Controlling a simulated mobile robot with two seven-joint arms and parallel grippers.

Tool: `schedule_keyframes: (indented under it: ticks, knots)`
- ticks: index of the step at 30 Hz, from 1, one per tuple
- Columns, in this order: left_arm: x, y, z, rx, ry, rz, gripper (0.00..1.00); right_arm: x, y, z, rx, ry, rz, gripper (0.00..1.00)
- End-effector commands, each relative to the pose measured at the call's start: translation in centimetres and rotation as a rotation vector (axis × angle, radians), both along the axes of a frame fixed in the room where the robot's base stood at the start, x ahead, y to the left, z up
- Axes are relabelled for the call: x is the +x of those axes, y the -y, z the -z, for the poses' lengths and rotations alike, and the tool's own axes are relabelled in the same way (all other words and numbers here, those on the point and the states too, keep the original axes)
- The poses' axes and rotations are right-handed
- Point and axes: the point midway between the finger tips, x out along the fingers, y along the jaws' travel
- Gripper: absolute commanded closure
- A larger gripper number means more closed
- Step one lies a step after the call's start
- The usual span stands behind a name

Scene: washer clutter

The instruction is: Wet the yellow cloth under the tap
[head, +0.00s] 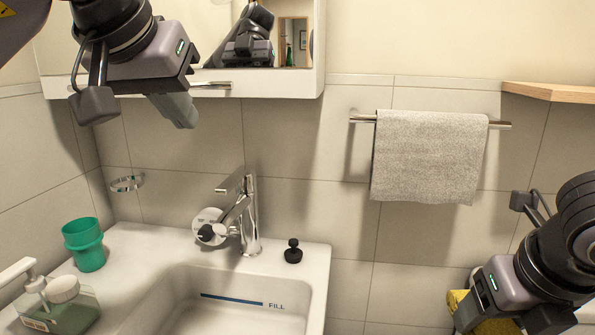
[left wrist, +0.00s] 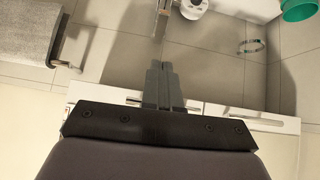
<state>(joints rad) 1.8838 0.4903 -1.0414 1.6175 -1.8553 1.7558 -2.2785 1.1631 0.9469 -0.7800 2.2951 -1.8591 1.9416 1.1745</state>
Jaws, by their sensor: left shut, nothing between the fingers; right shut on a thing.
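The yellow cloth (head: 460,301) shows at the lower right of the head view, mostly hidden behind my right gripper (head: 472,318). That gripper is shut on the cloth, to the right of the sink. The chrome tap (head: 251,215) stands at the back of the white sink (head: 318,255); it also shows at the top of the left wrist view (left wrist: 161,20). My left gripper (head: 184,118) is raised at the upper left, in front of the mirror cabinet. Its fingers are together and empty, also in the left wrist view (left wrist: 163,72).
A green cup (head: 84,246) and a soap dispenser (head: 62,306) stand left of the basin. A black stopper (head: 293,251) sits on the rim. A grey towel (head: 428,155) hangs on a wall rail. A wooden shelf (head: 550,92) is at right. The basin looks clear.

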Motion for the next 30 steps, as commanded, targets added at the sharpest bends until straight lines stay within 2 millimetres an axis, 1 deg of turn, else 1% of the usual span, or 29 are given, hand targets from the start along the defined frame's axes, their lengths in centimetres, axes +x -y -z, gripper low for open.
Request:
schedule_keyframes:
  ticks: [4, 7, 19, 21, 24, 27, 30]
  knots:
    - [0.5, -0.5, 0.5, 0.034, 0.007, -0.007, 1.00, 0.0, 0.0, 0.1, 0.000, 0.000, 0.000, 0.56]
    - [1.4, -0.3, 1.6, 0.033, 0.004, -0.008, 1.00, 0.0, 0.0, 0.2, 0.000, 0.000, 0.000, 0.56]
    - [7.0, 0.9, 7.7, 0.031, 0.002, -0.007, 1.00, 0.0, 0.0, 0.4, 0.000, 0.000, 0.000, 0.56]
    - [6.7, 0.8, 9.0, 0.032, 0.004, -0.005, 1.00, 0.0, 0.0, 0.7, 0.000, 0.000, 0.000, 0.56]
    - [6.7, 0.8, 10.2, 0.031, 0.006, -0.005, 1.00, 0.0, 0.0, 0.8, 0.000, 0.000, 0.000, 0.56]
    - [6.7, 0.8, 10.9, 0.029, 0.007, -0.006, 1.00, 0.0, 0.0, 0.9, 0.000, 0.000, 0.000, 0.56]
    - [6.6, 0.8, 11.2, 0.029, 0.008, -0.006, 1.00, 0.0, 0.0, 0.9, 0.000, 0.000, 0.000, 0.56]
